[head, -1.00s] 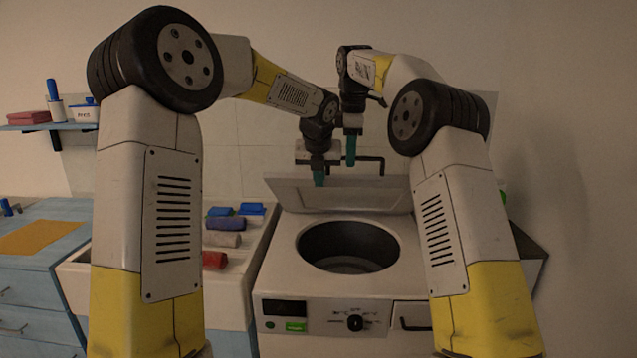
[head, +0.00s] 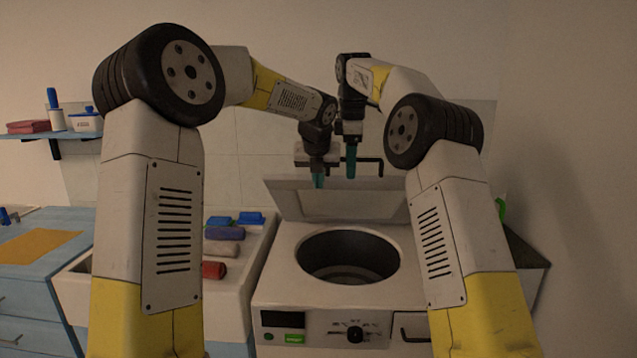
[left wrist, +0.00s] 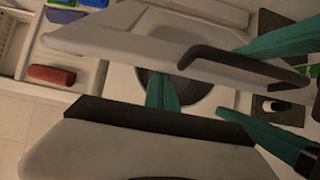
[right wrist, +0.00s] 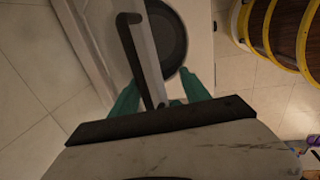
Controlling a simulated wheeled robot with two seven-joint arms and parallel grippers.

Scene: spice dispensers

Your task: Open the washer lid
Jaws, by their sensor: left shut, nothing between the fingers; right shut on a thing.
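The washer (head: 276,290) stands at the centre with its round drum opening (head: 348,256) uncovered. Its pale lid (head: 340,206) is raised at the back of the opening, with a black bar handle (head: 370,160) at its upper edge. My right gripper (head: 351,170) is at the handle; in the right wrist view, the handle (right wrist: 133,45) runs down between its teal fingers (right wrist: 160,95). My left gripper (head: 318,182) is shut and empty beside the lid's upper edge, left of my right gripper. Its teal fingers (left wrist: 162,92) show together in the left wrist view. The exact finger contact is partly hidden.
Left of the washer, a white counter holds a red roll (head: 213,270), other rolls and blue items (head: 250,217). Blue drawers (head: 40,300) stand further left, below a wall shelf (head: 30,136). The wall is close behind the lid. My two grippers are close together.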

